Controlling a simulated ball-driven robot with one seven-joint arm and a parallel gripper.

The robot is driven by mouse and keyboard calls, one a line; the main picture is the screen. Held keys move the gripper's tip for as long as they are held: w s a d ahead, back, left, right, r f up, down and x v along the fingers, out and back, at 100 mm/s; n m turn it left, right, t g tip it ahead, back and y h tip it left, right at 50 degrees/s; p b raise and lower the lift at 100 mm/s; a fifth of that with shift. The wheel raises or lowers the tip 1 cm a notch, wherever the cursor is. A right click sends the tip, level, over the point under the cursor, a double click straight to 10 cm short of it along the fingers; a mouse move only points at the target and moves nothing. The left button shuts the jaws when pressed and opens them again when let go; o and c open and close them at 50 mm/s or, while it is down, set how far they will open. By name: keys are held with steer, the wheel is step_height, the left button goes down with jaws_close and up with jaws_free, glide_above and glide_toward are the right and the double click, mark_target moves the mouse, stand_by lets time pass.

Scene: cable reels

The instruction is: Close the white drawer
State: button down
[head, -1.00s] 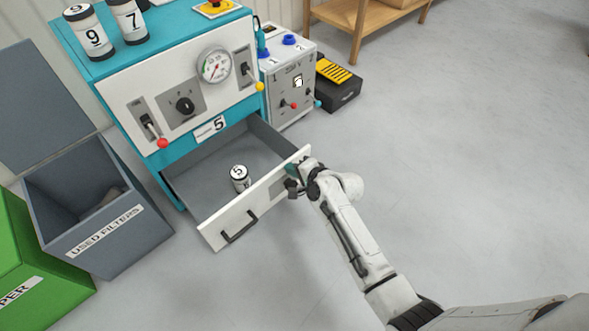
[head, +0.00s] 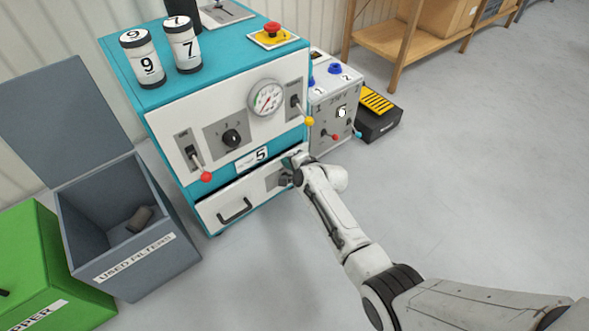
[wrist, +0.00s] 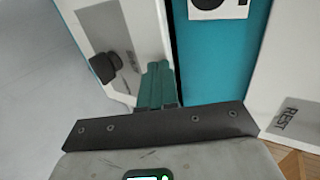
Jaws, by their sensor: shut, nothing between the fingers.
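The white drawer (head: 257,193) is low in the teal machine (head: 221,71), under the number 5 label. It stands only slightly out, with a narrow dark gap along its top edge. Its black handle (head: 234,210) is on the left part of the front. My gripper (head: 289,172) is at the upper right end of the drawer front, apparently touching it. In the wrist view, the teal fingers (wrist: 157,84) are together and empty beside a white panel (wrist: 136,32). The arm hides part of the drawer's right end.
A grey used-filters bin (head: 148,261) with its lid up and a green bin (head: 52,255) stand left. A grey control box (head: 333,112) and a black case (head: 377,125) stand right of the machine. Canisters (head: 143,60) stand on top. The floor at right is clear.

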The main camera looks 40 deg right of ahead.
steer(key=shift+w+r, duration=0.15)
steer(key=shift+w, duration=0.6)
steer(key=shift+w, duration=0.1)
